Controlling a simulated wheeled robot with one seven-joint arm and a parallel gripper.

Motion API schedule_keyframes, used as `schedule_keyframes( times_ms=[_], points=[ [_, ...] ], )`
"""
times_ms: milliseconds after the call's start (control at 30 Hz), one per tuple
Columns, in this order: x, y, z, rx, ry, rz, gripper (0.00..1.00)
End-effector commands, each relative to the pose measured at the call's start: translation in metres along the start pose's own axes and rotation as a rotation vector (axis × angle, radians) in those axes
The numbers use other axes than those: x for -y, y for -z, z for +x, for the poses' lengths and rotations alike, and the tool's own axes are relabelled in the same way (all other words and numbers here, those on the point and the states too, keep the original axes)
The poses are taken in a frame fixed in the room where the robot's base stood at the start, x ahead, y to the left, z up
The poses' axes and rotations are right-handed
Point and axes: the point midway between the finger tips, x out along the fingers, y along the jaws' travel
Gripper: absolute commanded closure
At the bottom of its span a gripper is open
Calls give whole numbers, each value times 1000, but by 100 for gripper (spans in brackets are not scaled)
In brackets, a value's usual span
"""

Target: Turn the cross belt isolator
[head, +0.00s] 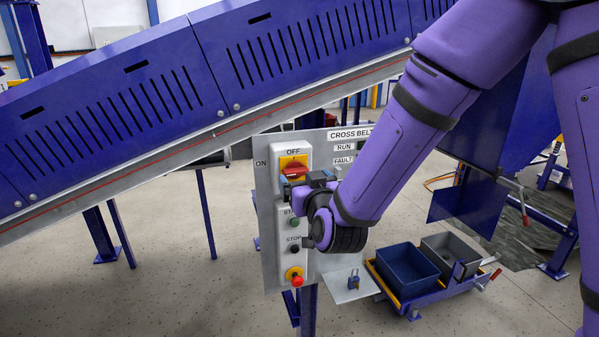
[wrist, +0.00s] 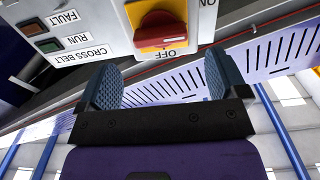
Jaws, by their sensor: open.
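The cross belt isolator is a red rotary handle (head: 296,171) on a yellow plate, on the upper part of a grey control panel (head: 270,224). It is labelled ON at left and OFF above. The red handle also shows in the wrist view (wrist: 160,33), upside down, beyond the fingertips. My gripper (wrist: 158,80) is open and empty, with its two blue ribbed pads apart. The handle lies ahead of the gap between them, and I see no contact. In the head view my wrist hides part of the panel and my gripper (head: 312,181) is just below right of the handle.
Below the isolator are a green START button (head: 294,222), a black STOP button (head: 294,248) and a red emergency stop (head: 297,281). A small shelf (head: 348,287) holds a blue padlock (head: 354,281). A blue sloping conveyor (head: 150,100) runs behind the panel. A cart (head: 410,290) with bins stands right.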

Motion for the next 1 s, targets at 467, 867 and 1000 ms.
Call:
schedule_keyframes(
  times_ms=[467,867,1000],
  points=[
    [0,0,53,0,-1,1,8],
    [0,0,54,0,-1,1,36],
    [0,0,54,0,-1,1,58]
  ],
)
